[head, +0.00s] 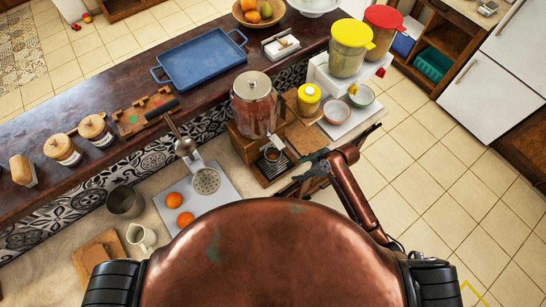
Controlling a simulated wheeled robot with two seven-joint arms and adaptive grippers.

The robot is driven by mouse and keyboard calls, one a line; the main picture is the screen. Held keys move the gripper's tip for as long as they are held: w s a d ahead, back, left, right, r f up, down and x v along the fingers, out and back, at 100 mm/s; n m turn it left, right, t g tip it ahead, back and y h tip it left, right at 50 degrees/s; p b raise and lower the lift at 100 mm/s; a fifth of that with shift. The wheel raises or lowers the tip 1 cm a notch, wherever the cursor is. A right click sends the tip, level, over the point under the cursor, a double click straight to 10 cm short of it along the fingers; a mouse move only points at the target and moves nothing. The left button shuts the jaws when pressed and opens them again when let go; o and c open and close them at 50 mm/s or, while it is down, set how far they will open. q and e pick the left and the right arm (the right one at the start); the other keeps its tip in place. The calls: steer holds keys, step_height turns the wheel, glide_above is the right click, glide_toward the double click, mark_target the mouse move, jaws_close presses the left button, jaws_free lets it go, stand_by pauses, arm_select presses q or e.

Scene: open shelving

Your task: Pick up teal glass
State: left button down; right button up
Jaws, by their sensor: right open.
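I cannot make out a teal glass anywhere in the head view. My right gripper (295,180) is open, in front of the coffee machine (246,148). A small dark cup (272,155) stands in the machine, just beyond the gripper; I cannot tell whether they touch. My copper body hides the area below. My left gripper is out of view.
A dark wooden counter (110,100) holds a blue tray (202,60) and several jars. Below it are two oranges (174,200), a metal pot (125,201) and a white jug (141,237). Yellow-lidded (350,45) and red-lidded (383,28) containers stand back right.

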mark_target(280, 163)
steer(key=w+a, duration=0.1)
steer(key=a, duration=0.1)
steer(key=w+a+p, duration=0.1)
steer(key=a, duration=0.2)
steer(key=w+a, duration=0.1)
steer(key=a, duration=0.2)
steer(key=shift+r, duration=0.1)
steer(key=a, duration=0.1)
steer(key=w+a+p, duration=0.1)
steer(key=a, duration=0.2)
steer(key=shift+w+f, duration=0.2)
steer(key=shift+f, duration=0.2)
steer(key=shift+f+p, duration=0.1)
steer(key=shift+p, duration=0.2)
steer(key=shift+c, duration=0.2)
steer(key=c, duration=1.2)
